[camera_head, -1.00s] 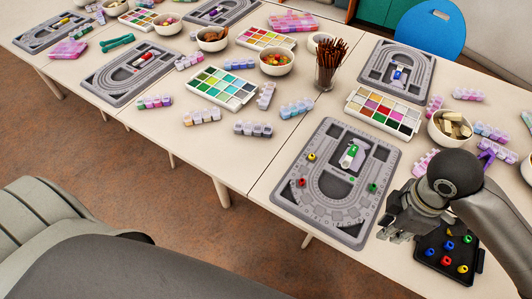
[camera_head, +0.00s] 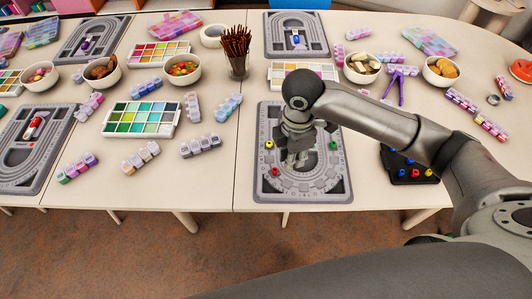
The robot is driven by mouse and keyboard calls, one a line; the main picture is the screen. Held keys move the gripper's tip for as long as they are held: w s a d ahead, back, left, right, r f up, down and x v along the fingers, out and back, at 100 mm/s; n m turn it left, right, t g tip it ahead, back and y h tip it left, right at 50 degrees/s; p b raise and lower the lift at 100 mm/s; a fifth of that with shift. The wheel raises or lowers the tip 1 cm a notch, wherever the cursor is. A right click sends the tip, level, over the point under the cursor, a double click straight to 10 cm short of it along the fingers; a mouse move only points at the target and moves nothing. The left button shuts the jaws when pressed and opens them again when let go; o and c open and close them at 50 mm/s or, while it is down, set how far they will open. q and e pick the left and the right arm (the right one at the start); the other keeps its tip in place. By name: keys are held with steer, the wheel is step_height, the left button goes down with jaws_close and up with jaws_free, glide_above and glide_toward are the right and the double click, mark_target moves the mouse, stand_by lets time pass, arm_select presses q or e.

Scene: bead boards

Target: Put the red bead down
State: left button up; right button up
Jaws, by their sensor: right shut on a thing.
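My right gripper (camera_head: 293,163) is shut, pointing down over the middle of the grey bead board (camera_head: 262,190). The red bead in its jaws is too small and too hidden by the fingers to make out. Whether it touches the board cannot be told. Another red bead (camera_head: 276,171) lies on the left of the board's curved track. A yellow bead (camera_head: 269,145) lies above it, and a green bead (camera_head: 333,146) lies on the right side. My left gripper is not in view.
A black tray (camera_head: 390,159) with several coloured beads sits right of the board, partly under my right arm. A paint-like palette box (camera_head: 275,82) stands behind the board. A cup of brown sticks (camera_head: 237,66) stands at the back left. The table's front edge is close below the board.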

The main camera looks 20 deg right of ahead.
steer(key=w+a+f, duration=0.2)
steer(key=w, duration=0.2)
glide_above(269, 160)
steer(key=f, duration=0.5)
steer(key=shift+s+d+f, duration=0.1)
steer(key=shift+s+f, duration=0.05)
steer(key=shift+s, duration=0.1)
steer(key=shift+w+f, duration=0.3)
steer(key=shift+f, duration=0.15)
steer(key=shift+f+p, duration=0.3)
steer(key=shift+f, duration=1.1)
steer(key=shift+f, duration=0.3)
steer(key=o, duration=0.7)
steer(key=shift+r, duration=0.1)
step_height(269, 160, up, 12)
steer(key=shift+r, duration=0.2)
